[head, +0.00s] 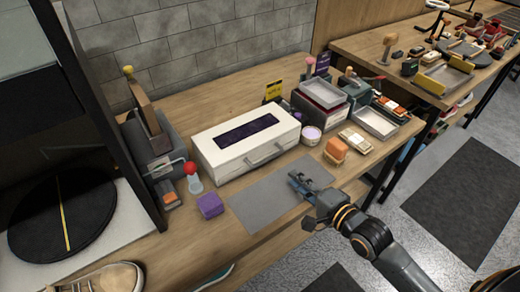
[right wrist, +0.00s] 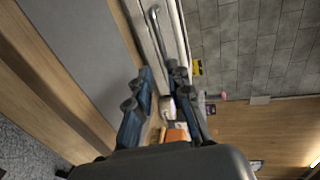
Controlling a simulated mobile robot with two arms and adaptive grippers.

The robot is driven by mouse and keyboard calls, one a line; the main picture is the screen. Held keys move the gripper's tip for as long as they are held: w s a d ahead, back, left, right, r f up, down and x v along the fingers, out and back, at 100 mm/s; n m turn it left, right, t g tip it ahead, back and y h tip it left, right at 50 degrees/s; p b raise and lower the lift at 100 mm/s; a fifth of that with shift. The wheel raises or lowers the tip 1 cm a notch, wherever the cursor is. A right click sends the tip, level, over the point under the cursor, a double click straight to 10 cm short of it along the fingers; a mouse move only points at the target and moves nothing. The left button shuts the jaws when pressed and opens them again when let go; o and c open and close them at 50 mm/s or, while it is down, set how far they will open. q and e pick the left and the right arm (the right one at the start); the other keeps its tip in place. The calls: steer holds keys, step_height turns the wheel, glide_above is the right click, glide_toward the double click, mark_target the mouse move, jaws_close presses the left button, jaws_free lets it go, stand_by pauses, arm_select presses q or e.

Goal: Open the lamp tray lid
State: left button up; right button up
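The lamp tray is a white box (head: 215,162) on the wooden bench in the head view. Its white lid has a dark purple window (head: 247,132) and looks shut. A grey bar handle (head: 270,156) is on its front face; the handle also shows in the right wrist view (right wrist: 168,38), beyond my fingertips. My right gripper (head: 301,182) is over the right part of the grey mat, in front of and right of the handle, apart from it. In the right wrist view my right gripper (right wrist: 163,72) has a gap between its fingers and holds nothing. My left gripper is not in view.
A grey mat (head: 262,198) lies in front of the box. A purple block (head: 210,205) and a red-topped bottle (head: 192,176) stand left of it. An orange sponge (head: 336,148), a round jar (head: 311,135) and trays (head: 376,122) stand right. A sneaker (head: 108,278) is at lower left.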

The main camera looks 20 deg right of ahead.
mark_target(269, 158)
steer(key=shift+w+a, duration=0.1)
steer(key=shift+w, duration=0.6)
steer(key=p+x, duration=0.1)
steer(key=x, duration=0.5)
steer(key=shift+w+a, duration=0.15)
steer(key=shift+w, duration=0.2)
steer(key=x, duration=0.3)
steer(key=shift+w+f, duration=0.15)
steer(key=shift+w, duration=0.15)
steer(key=shift+w+a+f, duration=0.15)
steer(key=shift+w+a, duration=0.1)
steer(key=shift+w, duration=0.25)
jaws_close()
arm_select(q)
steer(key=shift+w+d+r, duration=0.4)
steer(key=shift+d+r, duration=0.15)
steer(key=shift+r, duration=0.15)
